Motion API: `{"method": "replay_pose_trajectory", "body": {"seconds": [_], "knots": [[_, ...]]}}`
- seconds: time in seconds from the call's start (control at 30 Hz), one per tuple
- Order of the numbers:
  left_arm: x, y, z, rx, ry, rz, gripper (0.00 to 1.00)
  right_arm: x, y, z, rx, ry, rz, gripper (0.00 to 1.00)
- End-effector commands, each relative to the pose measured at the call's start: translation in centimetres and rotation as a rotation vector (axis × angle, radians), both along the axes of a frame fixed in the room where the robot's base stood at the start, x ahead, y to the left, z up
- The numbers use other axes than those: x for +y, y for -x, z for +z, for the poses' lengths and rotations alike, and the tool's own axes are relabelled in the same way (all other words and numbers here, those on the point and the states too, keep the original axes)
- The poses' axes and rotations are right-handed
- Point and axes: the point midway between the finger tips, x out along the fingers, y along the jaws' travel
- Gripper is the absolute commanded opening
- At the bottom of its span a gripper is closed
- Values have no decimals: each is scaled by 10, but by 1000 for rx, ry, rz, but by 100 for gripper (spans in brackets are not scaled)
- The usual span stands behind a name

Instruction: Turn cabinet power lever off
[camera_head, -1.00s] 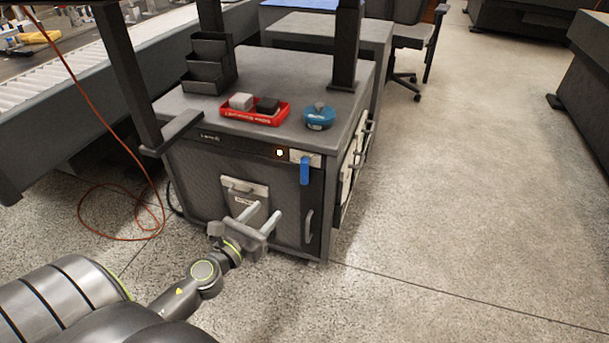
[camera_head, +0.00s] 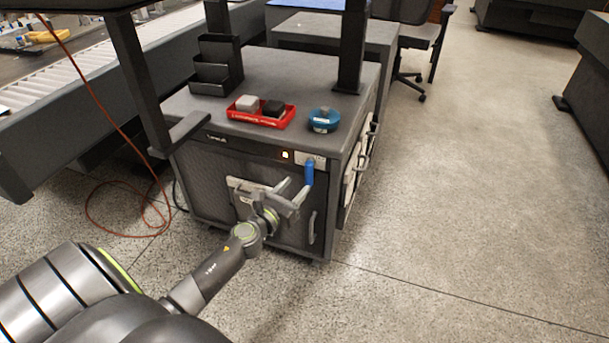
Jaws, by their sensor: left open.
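The blue power lever (camera_head: 309,173) hangs downward from a light plate at the upper right of the dark cabinet's (camera_head: 212,170) front face. A small lit indicator (camera_head: 286,155) glows left of it. My left gripper (camera_head: 294,187) is open and empty in front of the cabinet. Its fingertips are just left of and slightly below the lever, close to it in the picture. I cannot tell whether they touch it. My right gripper is not in view.
On the cabinet top are a red tray (camera_head: 240,117) with two small blocks, a blue round object (camera_head: 323,121) and a black organizer (camera_head: 217,88). An orange cable (camera_head: 100,186) lies on the floor at left. The floor at right is clear.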

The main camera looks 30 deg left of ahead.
Motion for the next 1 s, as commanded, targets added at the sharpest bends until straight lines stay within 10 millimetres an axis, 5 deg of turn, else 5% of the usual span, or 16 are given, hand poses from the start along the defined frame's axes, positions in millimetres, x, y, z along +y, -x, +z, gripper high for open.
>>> {"method": "replay_pose_trajectory", "body": {"seconds": [0.3, 0.73, 1.0], "knots": [[2, -47, 0, -1, 0, 1, 44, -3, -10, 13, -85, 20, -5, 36], [2, -57, 0, 0, 0, 0, 44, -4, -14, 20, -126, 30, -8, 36], [2, -57, 0, 0, 0, 0, 11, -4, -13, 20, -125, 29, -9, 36]]}}
